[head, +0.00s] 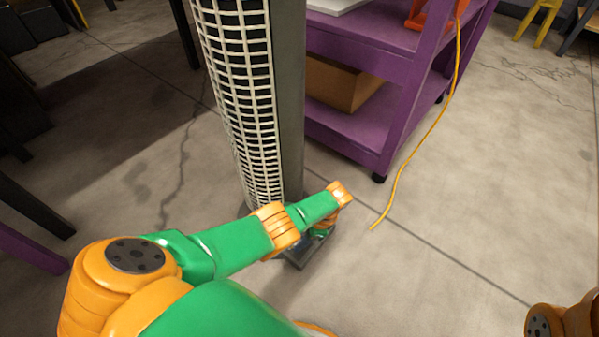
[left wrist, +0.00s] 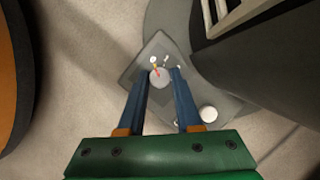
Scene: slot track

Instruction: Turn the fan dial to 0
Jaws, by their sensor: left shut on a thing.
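The tower fan (head: 238,90) stands upright on the floor, with a pale grille and a dark grey side. Its control panel (left wrist: 143,67) shows in the left wrist view, on the foot of the fan. My left gripper (left wrist: 160,75) is shut on the dial, one blue finger on each side. In the head view my left forearm and wrist mostly hide the panel and the dial. My right gripper is out of view.
A purple shelf cart (head: 345,128) with a cardboard box (head: 345,82) stands right behind the fan. A yellow cord (head: 425,145) hangs from it to the floor. A pale round knob (left wrist: 208,113) sits on the panel near the dial. The floor at right is clear.

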